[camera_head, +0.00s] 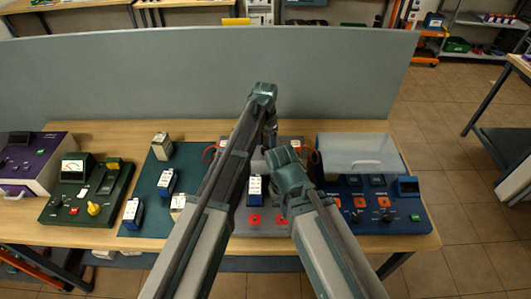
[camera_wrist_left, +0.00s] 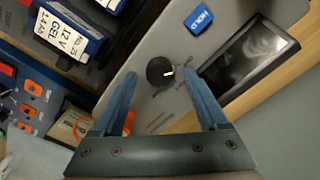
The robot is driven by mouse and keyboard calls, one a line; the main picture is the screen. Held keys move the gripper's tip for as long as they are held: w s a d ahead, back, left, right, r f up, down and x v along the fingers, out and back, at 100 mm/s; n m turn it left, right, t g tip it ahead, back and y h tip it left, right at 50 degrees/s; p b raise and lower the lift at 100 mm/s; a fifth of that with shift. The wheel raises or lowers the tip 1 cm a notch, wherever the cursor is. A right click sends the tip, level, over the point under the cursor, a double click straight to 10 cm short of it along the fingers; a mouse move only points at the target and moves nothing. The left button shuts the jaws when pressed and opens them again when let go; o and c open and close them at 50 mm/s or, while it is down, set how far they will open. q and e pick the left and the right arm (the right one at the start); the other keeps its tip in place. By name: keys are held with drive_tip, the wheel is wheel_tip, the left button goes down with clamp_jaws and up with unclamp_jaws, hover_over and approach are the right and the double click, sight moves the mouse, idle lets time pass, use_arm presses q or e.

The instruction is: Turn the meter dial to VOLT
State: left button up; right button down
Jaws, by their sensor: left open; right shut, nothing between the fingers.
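In the left wrist view, the meter dial (camera_wrist_left: 160,71) is a round black knob with a white pointer mark facing right. It sits on a grey panel beside a dark screen (camera_wrist_left: 248,62) and a blue HOLD button (camera_wrist_left: 199,18). The labels around it are too small to read. My left gripper (camera_wrist_left: 160,76) is open, one blue finger on each side of the dial; I cannot tell whether they touch it. In the head view, my left gripper (camera_head: 269,128) is over the back of the grey test unit (camera_head: 274,232), its dial hidden by my arms. My right gripper (camera_head: 273,156) is shut and empty, just below.
A battery (camera_head: 256,188) stands on the grey unit. At left are a teal mat (camera_head: 150,215) with several batteries, a green console (camera_head: 60,210) and a purple unit (camera_head: 40,178). A grey partition (camera_head: 120,85) stands behind.

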use_arm(q)
drive_tip(key=shift+f, duration=0.5)
drive_tip(key=shift+r, duration=0.1)
clamp_jaws()
drive_tip(key=shift+m, duration=0.3)
drive_tip(key=m, duration=0.4)
drive_tip(key=shift+m, duration=0.3)
drive_tip(key=m, duration=0.5)
drive_tip(key=shift+m, duration=0.4)
